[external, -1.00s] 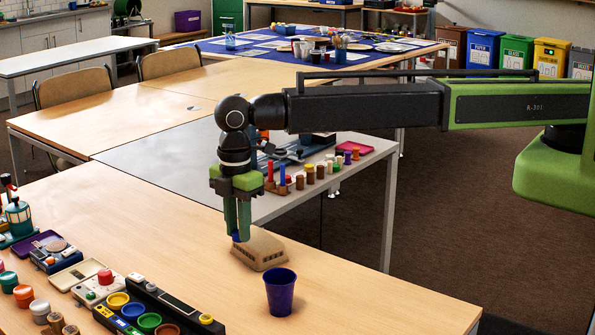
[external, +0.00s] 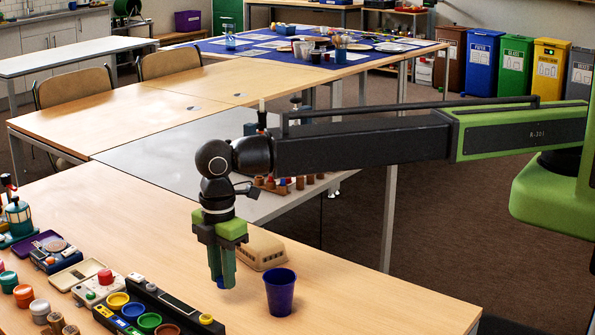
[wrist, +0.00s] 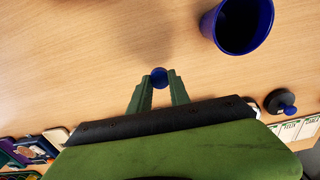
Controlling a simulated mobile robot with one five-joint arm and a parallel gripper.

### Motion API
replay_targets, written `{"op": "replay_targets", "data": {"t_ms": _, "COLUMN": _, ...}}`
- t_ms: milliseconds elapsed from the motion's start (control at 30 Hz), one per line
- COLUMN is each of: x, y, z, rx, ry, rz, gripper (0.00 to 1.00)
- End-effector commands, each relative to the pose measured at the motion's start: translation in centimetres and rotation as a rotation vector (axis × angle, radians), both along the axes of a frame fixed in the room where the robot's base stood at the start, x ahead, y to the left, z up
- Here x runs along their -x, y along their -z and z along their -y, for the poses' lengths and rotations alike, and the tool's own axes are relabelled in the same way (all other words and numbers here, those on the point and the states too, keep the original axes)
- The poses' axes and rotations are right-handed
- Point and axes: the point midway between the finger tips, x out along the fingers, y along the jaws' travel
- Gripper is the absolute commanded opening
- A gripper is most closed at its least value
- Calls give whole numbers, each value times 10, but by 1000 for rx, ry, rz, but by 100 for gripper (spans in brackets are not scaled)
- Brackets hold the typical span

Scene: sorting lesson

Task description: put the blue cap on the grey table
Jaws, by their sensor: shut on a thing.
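My gripper (external: 222,286) points down over the wooden table, just left of the blue cup. It is shut on the small blue cap (external: 220,283), which is mostly hidden by the fingers in the external view. In the wrist view the round blue cap (wrist: 159,77) shows between the tips of my gripper (wrist: 160,84). Whether the cap touches the wood is hard to tell. The grey table (external: 165,152) stands behind the wooden one, its right part hidden by my arm.
A dark blue cup (external: 280,292) stands right of my gripper; a tan box (external: 261,250) lies behind it. A row of coloured pots (external: 149,322) and devices (external: 100,285) fills the wooden table's (external: 370,300) left front. The grey table's left part is clear.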

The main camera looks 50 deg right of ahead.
Motion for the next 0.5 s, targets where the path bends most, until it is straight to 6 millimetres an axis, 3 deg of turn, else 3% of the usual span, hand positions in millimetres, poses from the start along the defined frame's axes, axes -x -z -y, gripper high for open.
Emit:
{"op": "replay_targets", "data": {"t_ms": 267, "x": 4, "y": 9, "z": -10, "rx": 0, "ry": 0, "rz": 0, "gripper": 0}}
{"op": "replay_targets", "data": {"t_ms": 500, "x": 4, "y": 46, "z": -10, "rx": 0, "ry": 1, "rz": 0, "gripper": 0}}
